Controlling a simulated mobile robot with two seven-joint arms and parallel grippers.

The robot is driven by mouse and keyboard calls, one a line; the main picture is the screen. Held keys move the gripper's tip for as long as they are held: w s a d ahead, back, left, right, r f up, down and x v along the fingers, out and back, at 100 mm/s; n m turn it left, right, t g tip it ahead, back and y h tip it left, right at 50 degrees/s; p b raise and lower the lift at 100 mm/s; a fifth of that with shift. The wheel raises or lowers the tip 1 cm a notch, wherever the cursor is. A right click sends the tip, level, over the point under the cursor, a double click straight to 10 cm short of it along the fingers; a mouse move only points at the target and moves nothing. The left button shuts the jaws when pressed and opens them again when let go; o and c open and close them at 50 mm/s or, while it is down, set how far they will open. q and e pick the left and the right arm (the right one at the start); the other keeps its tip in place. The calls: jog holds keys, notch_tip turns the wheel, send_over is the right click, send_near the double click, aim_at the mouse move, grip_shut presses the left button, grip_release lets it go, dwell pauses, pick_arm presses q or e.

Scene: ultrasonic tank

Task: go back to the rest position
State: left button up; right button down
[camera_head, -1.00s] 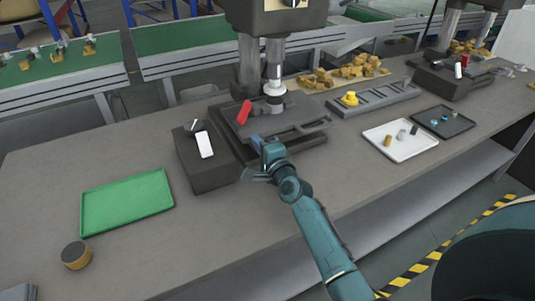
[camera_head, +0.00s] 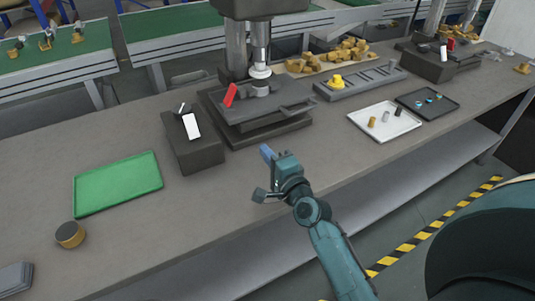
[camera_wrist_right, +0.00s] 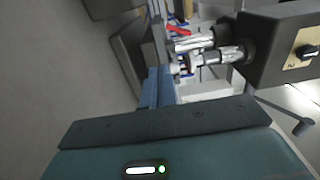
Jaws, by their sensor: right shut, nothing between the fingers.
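My right gripper (camera_head: 266,153) is above the front part of the workbench, in front of the grey press machine (camera_head: 258,110). Its blue fingers are shut with nothing between them, and they also show in the right wrist view (camera_wrist_right: 158,88). It is apart from the press. The press has a red handle (camera_head: 229,95), a metal column and a dark head. My left gripper is not in the head view.
A green tray (camera_head: 118,184) and a round brass-and-dark cylinder (camera_head: 70,234) lie at the left. A dark box with a white switch (camera_head: 192,126) stands beside the press. A white tray (camera_head: 384,121) and a dark tray (camera_head: 428,104) lie at the right. The bench's front middle is clear.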

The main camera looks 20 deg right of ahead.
jog(key=shift+s, duration=0.25)
jog(key=s+a+n, duration=0.1)
jog(key=s+a+f+n+g+y, duration=0.1)
jog(key=n, duration=0.1)
jog(key=s+a+f+n+g+y, duration=0.1)
jog(key=shift+s+f+n, duration=0.1)
jog(key=shift+s+n, duration=0.15)
jog(key=shift+n, duration=0.15)
jog(key=s+f+n+g, duration=0.1)
jog(key=s+n, duration=0.1)
jog(key=s+a+f+n+g, duration=0.1)
jog(key=s+n+g, duration=0.1)
jog(key=s, duration=0.1)
jog(key=s+a+f+n+g, duration=0.1)
jog(key=s+f+n+g, duration=0.1)
jog(key=shift+s+a+n+y, duration=0.2)
jog(key=shift+n+y, duration=0.1)
jog(key=s+d+f+n+g+h, duration=0.15)
jog(key=s+n+g, duration=0.25)
jog(key=s, duration=0.5)
jog(key=s+d+f+n+g+h, duration=0.1)
jog(key=s+d+n+g+h, duration=0.25)
jog(key=s, duration=0.55)
jog(key=w+a+f+n+t+y+p, duration=0.1)
jog(key=w+a+f+t+y, duration=0.3)
jog(key=w+a+f+t, duration=0.1)
jog(key=shift+w+a+t, duration=0.8)
jog(key=shift+a+t, duration=0.25)
jog(key=shift+a, duration=0.2)
